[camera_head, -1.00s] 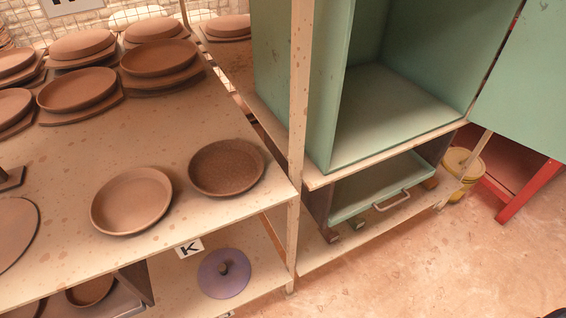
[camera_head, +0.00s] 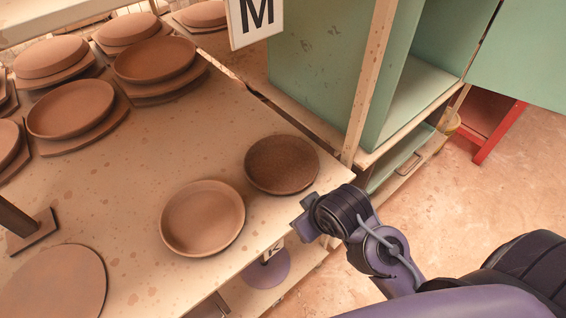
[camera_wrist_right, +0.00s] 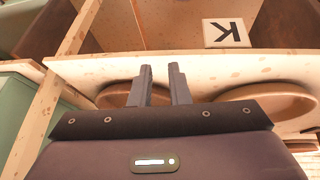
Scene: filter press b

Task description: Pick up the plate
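Two round plates lie on the near right corner of the speckled table (camera_head: 130,190). A light tan plate (camera_head: 202,218) with a low rim is on the left, and a darker brown speckled plate (camera_head: 281,165) is behind it to the right. My right gripper (camera_head: 303,222) is at the table's edge, just in front of the dark plate and right of the tan one, apart from both. In the right wrist view its two fingers (camera_wrist_right: 162,72) stand apart with nothing between them. Parts of the dark plate (camera_wrist_right: 118,94) and tan plate (camera_wrist_right: 268,100) show behind them. My left gripper is out of view.
Several plates on boards (camera_head: 70,108) stand at the back left. A flat disc (camera_head: 55,285) lies at the near left. An M sign (camera_head: 252,20) and a wooden post (camera_head: 372,80) stand beside the green cabinet (camera_head: 330,60). A purple lidded item (camera_head: 268,270) is below.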

